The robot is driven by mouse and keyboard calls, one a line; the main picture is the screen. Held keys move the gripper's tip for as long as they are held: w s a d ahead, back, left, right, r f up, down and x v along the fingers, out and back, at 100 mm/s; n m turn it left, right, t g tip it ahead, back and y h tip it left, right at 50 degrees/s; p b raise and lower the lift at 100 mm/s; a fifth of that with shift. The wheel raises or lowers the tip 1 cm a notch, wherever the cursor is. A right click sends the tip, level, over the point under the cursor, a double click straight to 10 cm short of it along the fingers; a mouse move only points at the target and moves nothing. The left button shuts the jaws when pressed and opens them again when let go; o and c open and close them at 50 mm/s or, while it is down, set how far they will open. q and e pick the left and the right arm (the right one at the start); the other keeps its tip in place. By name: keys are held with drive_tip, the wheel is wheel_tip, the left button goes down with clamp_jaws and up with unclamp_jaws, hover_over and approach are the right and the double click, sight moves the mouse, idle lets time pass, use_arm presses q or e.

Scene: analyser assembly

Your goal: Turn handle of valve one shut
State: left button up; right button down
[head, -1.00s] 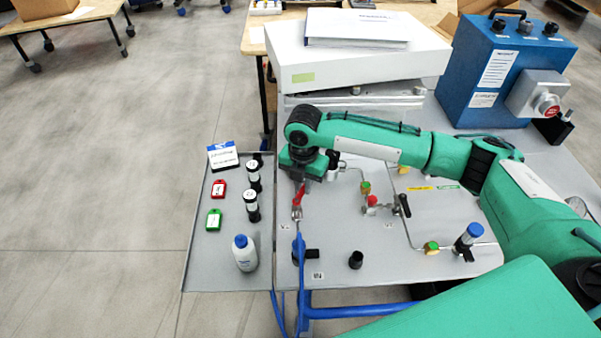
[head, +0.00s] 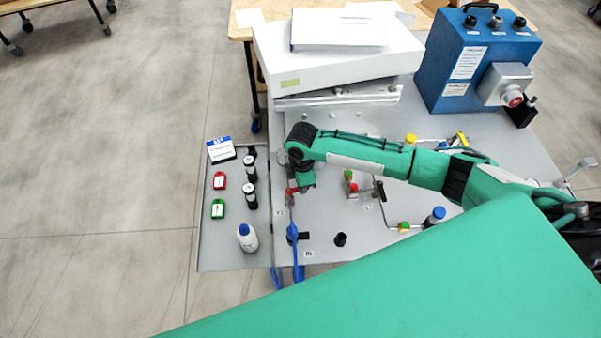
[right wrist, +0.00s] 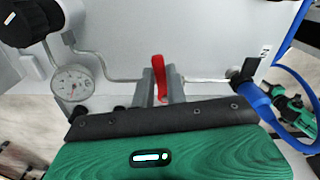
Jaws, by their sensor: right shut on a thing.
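A red valve handle (head: 291,190) shows at the left edge of the grey panel, just above the end of a blue hose (head: 294,230). My right gripper (head: 294,188) reaches down to it from the right side. In the right wrist view the red handle (right wrist: 158,72) stands between the two grey fingers (right wrist: 162,84), and the gripper is shut on it. There the handle points across the thin metal pipe (right wrist: 118,79). The gripper hides part of the valve body. Which label belongs to this valve cannot be read. My left gripper is not in view.
A second valve with a black handle (head: 379,190) stands right of the gripper, under my forearm. A black knob (head: 340,239) is near the front. A side tray (head: 225,258) holds a white bottle (head: 247,237), tags and vials. A pressure gauge (right wrist: 72,83) shows in the right wrist view.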

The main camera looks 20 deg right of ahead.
drive_tip(key=shift+s+a+m+p, duration=0.1)
drive_tip(key=shift+s+m+p, duration=0.2)
drive_tip(key=shift+m+p, duration=0.8)
drive_tip(key=c, duration=1.4)
unclamp_jaws()
wheel_tip(320, 180, up, 14)
drive_tip(key=b, duration=0.3)
drive_tip(key=shift+b, duration=0.3)
drive_tip(key=shift+f, duration=0.1)
